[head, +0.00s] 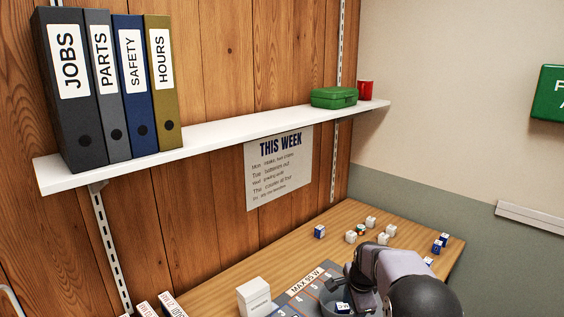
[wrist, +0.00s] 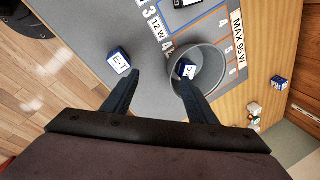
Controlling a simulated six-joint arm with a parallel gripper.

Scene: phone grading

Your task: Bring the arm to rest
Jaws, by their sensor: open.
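My gripper (wrist: 156,78) is open in the wrist view, with its two dark fingers apart and nothing between the tips. The right finger overlaps the rim of a round grey container (wrist: 224,62); whether it touches cannot be told. A blue and white block (wrist: 186,69) lies inside the container. Another blue and white block (wrist: 118,61) sits on the grey mat (wrist: 95,25), left of the left fingertip. In the head view my arm (head: 392,272) leans low over the bench at the lower right, and its fingers are hidden.
White and blue blocks, such as one blue block (head: 320,231), are scattered on the wooden bench (head: 345,215). A white box (head: 255,297) stands left of the mat. A shelf (head: 215,137) with binders (head: 105,90), a green case (head: 333,98) and a red cup (head: 365,91) runs above.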

